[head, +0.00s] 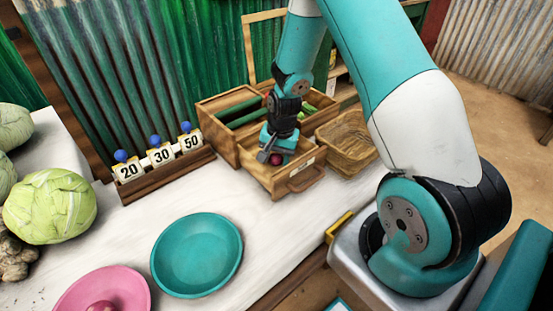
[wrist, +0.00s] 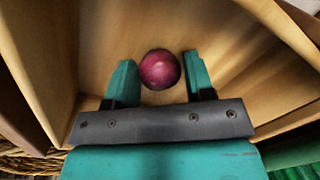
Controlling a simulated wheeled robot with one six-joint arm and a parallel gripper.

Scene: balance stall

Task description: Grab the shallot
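The shallot, a round purple-red bulb (wrist: 160,69), lies on the wooden floor of the drawer in the wrist view. In the head view the shallot (head: 276,159) shows inside the pulled-out wooden drawer (head: 290,190), beside my gripper. My gripper (wrist: 160,76) reaches down into the drawer with its two teal fingers apart, one on each side of the shallot. A small gap shows between the shallot and each finger.
A wooden box (head: 215,129) with green vegetables stands behind the drawer. A wicker basket (head: 349,140) is right of it. A teal plate (head: 197,254), a pink plate (head: 104,290) and a rack of number cards (head: 160,176) are to the left. Drawer walls stand close around my gripper.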

